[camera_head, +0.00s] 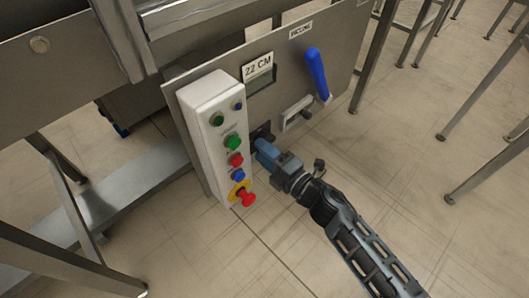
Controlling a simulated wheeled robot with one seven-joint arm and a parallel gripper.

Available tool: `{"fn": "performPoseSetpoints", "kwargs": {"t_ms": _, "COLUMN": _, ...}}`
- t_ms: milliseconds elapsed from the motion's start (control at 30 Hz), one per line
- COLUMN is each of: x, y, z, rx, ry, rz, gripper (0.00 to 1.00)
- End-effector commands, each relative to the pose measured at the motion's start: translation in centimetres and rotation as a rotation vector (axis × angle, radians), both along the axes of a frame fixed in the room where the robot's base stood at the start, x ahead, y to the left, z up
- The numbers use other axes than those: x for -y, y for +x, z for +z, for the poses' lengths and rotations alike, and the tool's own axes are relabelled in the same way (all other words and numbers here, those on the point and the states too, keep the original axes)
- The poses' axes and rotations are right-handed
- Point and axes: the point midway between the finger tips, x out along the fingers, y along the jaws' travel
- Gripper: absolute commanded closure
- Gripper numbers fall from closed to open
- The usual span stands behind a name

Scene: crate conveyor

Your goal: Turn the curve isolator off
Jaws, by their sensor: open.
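A grey metal panel (220,88) stands on the conveyor's side, with a white button box (204,98) at its left. No mark I can read says which control is the curve isolator. A blue lever handle (317,75) sits at the panel's upper right, tilted. My gripper (261,137) is open, its fingers against or very close to the panel, just right of the button box and below the 22 CM label (257,66). Dark parts at its tips may be fingers or a switch; I cannot tell whether they touch. The gripper hides that part of the panel.
The box carries green buttons (232,142), a red button (236,160), a blue button (238,176) and a red mushroom button (247,198) on a yellow base. A metal handle (297,113) juts out right of my gripper.

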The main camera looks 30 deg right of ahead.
Motion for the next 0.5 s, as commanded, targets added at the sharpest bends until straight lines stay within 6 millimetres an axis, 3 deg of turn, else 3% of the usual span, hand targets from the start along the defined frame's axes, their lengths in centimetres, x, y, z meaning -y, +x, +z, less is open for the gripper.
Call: {"fn": "performPoseSetpoints", "kwargs": {"t_ms": 500, "x": 2.2, "y": -6.5, "z": 0.0, "rx": -0.002, "ry": -0.002, "rz": 0.0, "gripper": 0.54}}
